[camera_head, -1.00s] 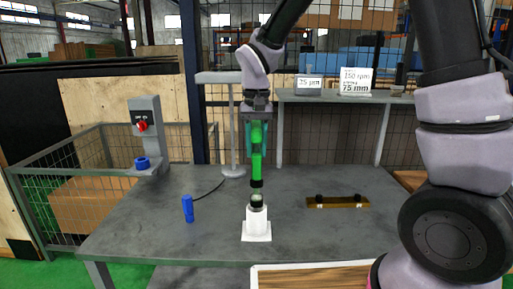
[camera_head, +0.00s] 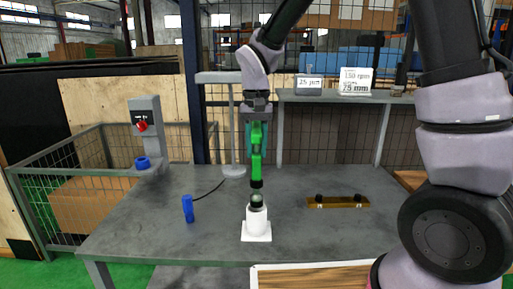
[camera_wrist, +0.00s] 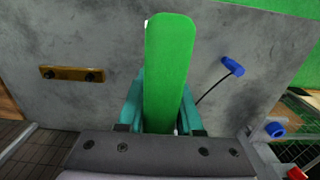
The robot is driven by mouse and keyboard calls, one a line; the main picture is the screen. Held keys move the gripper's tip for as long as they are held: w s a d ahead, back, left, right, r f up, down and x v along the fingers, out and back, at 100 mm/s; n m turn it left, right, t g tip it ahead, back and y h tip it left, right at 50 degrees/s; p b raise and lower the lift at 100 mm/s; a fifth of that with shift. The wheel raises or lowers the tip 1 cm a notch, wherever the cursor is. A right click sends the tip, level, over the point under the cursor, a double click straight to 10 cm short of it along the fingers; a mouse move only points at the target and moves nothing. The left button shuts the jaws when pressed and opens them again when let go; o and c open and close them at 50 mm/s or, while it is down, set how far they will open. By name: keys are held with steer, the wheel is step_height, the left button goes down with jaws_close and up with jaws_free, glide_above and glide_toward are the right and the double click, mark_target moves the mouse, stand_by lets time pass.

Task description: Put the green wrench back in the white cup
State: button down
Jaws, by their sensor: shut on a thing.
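My gripper (camera_head: 256,140) is shut on the green wrench (camera_head: 256,166), which hangs upright with its dark lower end down. The white cup (camera_head: 257,220) stands on its square white base on the grey table, directly under the wrench. The wrench's lower end is at the cup's mouth; I cannot tell whether it is inside the rim. In the wrist view the green wrench (camera_wrist: 168,70) fills the space between the teal fingers and hides nearly all of the cup.
A blue cylinder (camera_head: 188,208) with a black cable stands on the table (camera_head: 150,235) left of the cup. A brass-coloured bar with two black knobs (camera_head: 338,202) lies to the right. A grey stand with a red knob (camera_head: 145,130) is at the back left.

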mark_target(257, 179)
steer(key=shift+f, duration=4.95)
steer(key=shift+c, duration=2.4)
jaws_free()
step_height(257, 179, up, 10)
steer(key=shift+r, duration=0.4)
